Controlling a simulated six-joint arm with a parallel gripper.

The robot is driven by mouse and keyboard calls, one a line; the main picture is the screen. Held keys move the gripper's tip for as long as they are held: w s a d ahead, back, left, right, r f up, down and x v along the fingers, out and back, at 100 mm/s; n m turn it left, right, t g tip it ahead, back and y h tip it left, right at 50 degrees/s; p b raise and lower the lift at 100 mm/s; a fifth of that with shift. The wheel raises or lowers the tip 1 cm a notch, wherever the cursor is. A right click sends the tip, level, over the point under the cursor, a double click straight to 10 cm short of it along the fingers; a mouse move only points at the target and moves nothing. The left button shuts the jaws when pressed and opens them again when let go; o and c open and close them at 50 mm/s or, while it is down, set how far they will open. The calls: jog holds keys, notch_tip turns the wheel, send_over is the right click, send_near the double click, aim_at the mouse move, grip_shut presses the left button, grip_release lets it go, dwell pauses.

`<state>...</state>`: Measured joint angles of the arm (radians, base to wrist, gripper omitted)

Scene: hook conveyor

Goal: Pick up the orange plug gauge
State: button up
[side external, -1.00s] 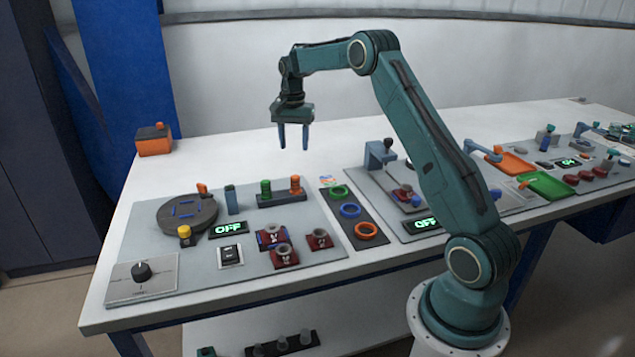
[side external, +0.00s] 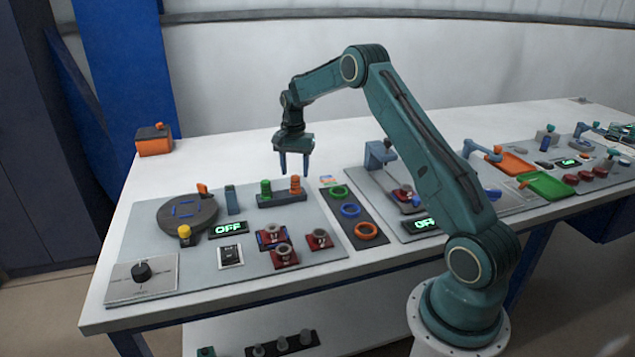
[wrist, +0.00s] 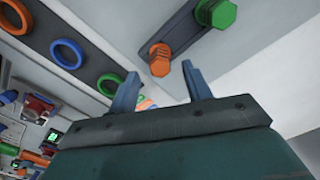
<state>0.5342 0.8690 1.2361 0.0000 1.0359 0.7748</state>
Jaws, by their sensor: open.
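The orange plug gauge (side external: 295,184) stands upright in the right end of a dark rack (side external: 282,198) on the grey panel. A green plug gauge (side external: 265,188) stands at the rack's left end. My gripper (side external: 294,170) is open and empty, pointing down just above the orange plug gauge. In the wrist view the orange plug gauge (wrist: 160,60) shows beyond and between the two blue fingers (wrist: 160,82), with the green one (wrist: 216,12) farther up and right. I see no contact between the fingers and the gauge.
A dark strip with green, blue and orange rings (side external: 350,210) lies to the right of the rack. Red-based blocks (side external: 283,256) sit in front, a round dark dial plate (side external: 187,214) to the left.

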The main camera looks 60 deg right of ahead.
aim_at(295, 176)
jog(key=shift+f, duration=0.1)
jog(key=shift+f, duration=2.55)
grip_shut()
jog(key=shift+r, duration=0.15)
notch_tip(295, 176, up, 20)
jog(key=shift+a, duration=0.1)
